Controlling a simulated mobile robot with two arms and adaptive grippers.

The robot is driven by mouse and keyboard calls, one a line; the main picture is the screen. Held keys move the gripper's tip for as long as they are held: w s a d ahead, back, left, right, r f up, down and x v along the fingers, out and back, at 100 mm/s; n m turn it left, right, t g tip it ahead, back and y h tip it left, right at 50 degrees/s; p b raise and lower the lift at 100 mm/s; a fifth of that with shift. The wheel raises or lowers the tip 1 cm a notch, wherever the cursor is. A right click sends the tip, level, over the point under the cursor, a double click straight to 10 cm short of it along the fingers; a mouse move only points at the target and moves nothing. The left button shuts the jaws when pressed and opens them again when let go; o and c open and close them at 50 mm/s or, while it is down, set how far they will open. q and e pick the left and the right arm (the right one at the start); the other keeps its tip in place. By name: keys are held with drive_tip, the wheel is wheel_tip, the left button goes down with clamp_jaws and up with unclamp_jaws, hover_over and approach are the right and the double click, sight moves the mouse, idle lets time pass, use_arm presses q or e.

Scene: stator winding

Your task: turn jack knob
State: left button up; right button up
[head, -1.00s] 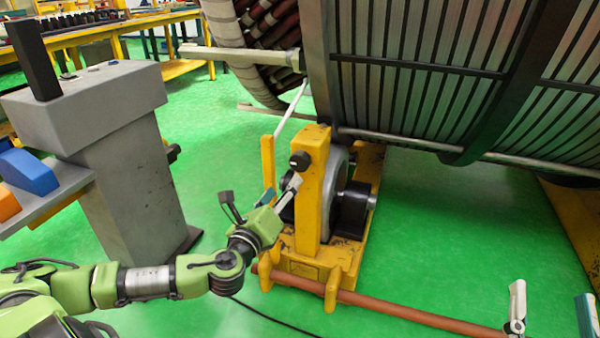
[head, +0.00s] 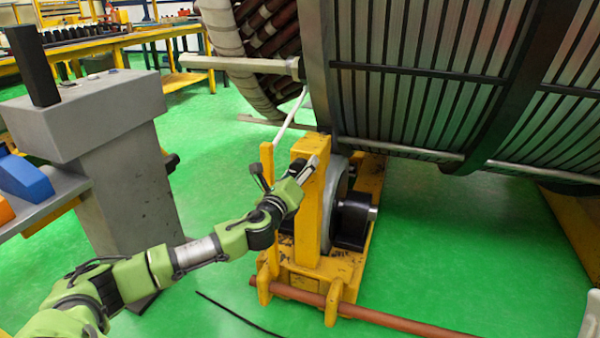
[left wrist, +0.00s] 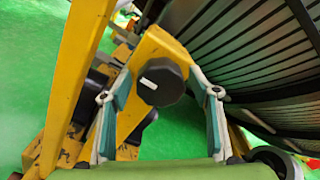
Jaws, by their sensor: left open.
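The jack knob (left wrist: 162,82) is a round black knob with a white bar mark, on the yellow jack's upright post (head: 313,210). My left gripper (head: 302,170) is open at the top of the post, its grey and teal fingers also showing in the left wrist view (left wrist: 160,92). There the knob lies between the two fingertips, with space on both sides and no clear contact. In the head view the gripper mostly hides the knob. Only a pale sliver of what looks like my right gripper (head: 591,318) shows at the lower right edge.
The large slatted stator drum (head: 420,80) hangs over the jack, close behind the post. A reddish-brown bar (head: 385,322) runs through the jack's foot. A grey pedestal (head: 125,170) stands at left. A dark cable (head: 235,313) lies on the open green floor.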

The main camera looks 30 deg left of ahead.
use_arm(q)
drive_tip(key=c, duration=1.1)
drive_tip(key=shift+c, duration=0.2)
drive_tip(key=shift+n, duration=0.3)
